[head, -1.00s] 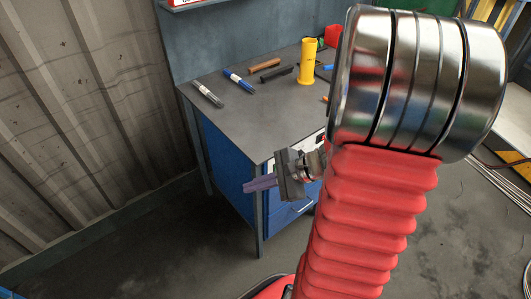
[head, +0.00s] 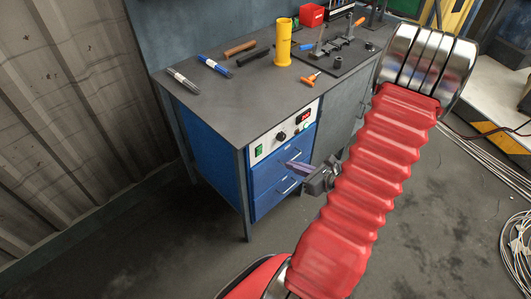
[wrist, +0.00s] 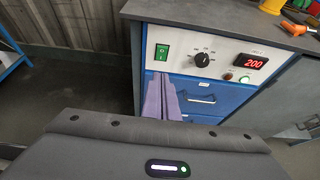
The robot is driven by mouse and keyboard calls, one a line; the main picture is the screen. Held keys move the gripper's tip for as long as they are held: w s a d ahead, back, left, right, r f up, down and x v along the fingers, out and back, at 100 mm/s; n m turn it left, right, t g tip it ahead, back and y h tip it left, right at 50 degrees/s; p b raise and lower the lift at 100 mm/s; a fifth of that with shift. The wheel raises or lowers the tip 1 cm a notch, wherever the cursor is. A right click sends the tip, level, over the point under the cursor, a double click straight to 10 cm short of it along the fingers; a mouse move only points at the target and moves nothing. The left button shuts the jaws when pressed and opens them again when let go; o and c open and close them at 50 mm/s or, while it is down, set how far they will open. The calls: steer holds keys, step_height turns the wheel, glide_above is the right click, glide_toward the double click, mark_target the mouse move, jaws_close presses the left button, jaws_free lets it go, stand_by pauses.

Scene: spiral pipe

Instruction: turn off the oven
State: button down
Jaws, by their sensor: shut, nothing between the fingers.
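The oven is a blue drawer-like unit (head: 268,178) under the grey workbench, with a white control panel (head: 280,139) on top. In the wrist view the panel carries a green rocker switch (wrist: 162,52) at its left, a black dial (wrist: 202,60) in the middle and a red display (wrist: 251,62) reading 200. Small indicator buttons sit below the display. My gripper (head: 296,166) has its purple fingers together and empty, in front of the blue front just below the panel. In the wrist view the fingers (wrist: 163,97) appear below the green switch. Whether they touch the front cannot be told.
The bench top (head: 225,105) holds markers, a yellow cylinder (head: 283,42), an orange-handled tool (head: 310,79) and a dark plate with fittings. A drawer handle (wrist: 200,99) sticks out below the panel. Cables (head: 518,240) lie on the floor at right. Floor left of the bench is clear.

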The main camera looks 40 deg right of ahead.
glide_toward(259, 150)
step_height(259, 150, down, 3)
steer(key=w, duration=0.2)
steer(key=shift+w+d+r, duration=0.1)
steer(key=shift+w+r, duration=0.05)
steer(key=shift+w, duration=1.6)
